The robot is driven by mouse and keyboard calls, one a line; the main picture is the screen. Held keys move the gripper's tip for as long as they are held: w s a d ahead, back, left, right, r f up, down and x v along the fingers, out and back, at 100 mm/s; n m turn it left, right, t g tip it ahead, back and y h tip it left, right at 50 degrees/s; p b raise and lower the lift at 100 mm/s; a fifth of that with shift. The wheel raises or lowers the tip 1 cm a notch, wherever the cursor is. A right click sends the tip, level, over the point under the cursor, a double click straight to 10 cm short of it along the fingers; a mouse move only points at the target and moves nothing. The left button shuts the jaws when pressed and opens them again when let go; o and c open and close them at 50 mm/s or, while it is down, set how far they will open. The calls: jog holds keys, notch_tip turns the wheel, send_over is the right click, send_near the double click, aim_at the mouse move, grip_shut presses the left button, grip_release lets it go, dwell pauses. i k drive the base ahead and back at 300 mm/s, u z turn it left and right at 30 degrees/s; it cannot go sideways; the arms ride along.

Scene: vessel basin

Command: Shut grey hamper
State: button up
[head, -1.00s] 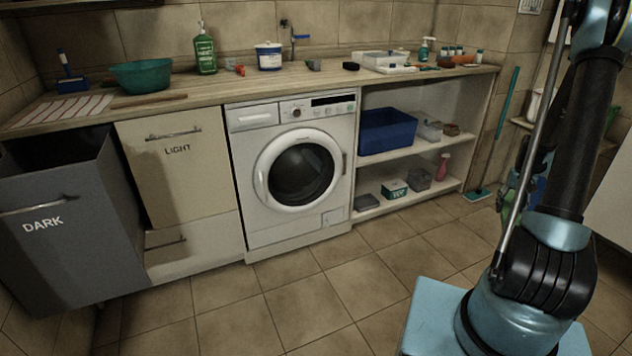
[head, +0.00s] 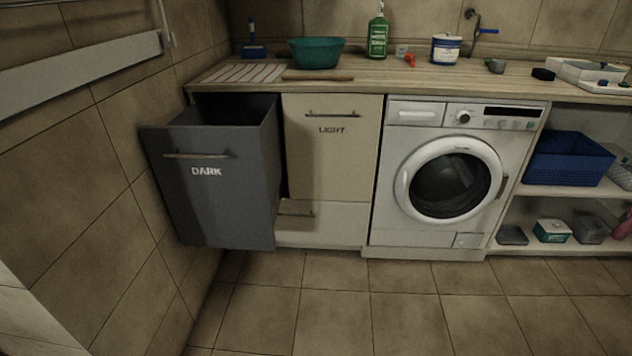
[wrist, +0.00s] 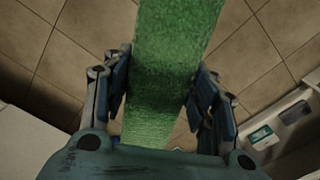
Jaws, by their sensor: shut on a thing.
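The grey hamper (head: 205,190), labelled DARK, stands pulled out at the left of the counter, left of the LIGHT front. It is open at the top, and its dark inside shows. It has a bar handle (head: 200,155) high on its front. My gripper (wrist: 155,85) shows only in the wrist view, with its fingers on both sides of a long, rough green thing (wrist: 165,45). It is shut on that green thing, whose far end runs out of the picture. The hamper cannot be made out in the wrist view.
The cream LIGHT front (head: 332,160) is shut beside the hamper. A washing machine (head: 450,180) stands further right. A tiled wall (head: 95,190) runs close along the hamper's left. The tiled floor (head: 330,305) in front is clear.

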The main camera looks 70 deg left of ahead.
aim_at(219, 166)
jog(key=u, duration=0.05)
jog(key=k, duration=1.35)
